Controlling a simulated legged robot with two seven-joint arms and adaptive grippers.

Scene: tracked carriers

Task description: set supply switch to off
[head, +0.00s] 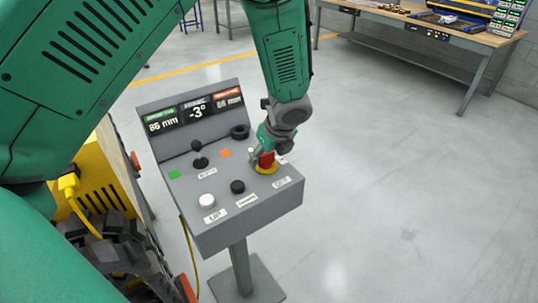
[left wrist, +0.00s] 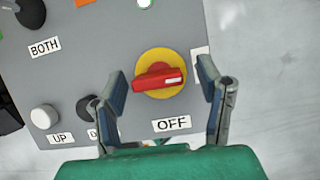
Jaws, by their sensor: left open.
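The supply switch is a red knob (left wrist: 157,79) on a yellow disc (left wrist: 160,56). In the left wrist view its bar lies nearly level, with a white mark at the right end. The OFF label (left wrist: 171,124) is below it, and another label at its right is partly covered by a finger. My left gripper (left wrist: 163,78) is open, with one finger on each side of the knob and gaps to both. In the head view the left gripper (head: 264,153) comes down from above over the red knob (head: 266,160). My right gripper is not in view.
The grey control console (head: 207,226) stands on a post, with a display reading 86 mm and -3°. It carries a white UP button (head: 207,201), a black button (head: 237,187) and black knobs. A yellow tracked carrier (head: 95,180) is at left. Floor at right is clear; a workbench (head: 430,30) is behind.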

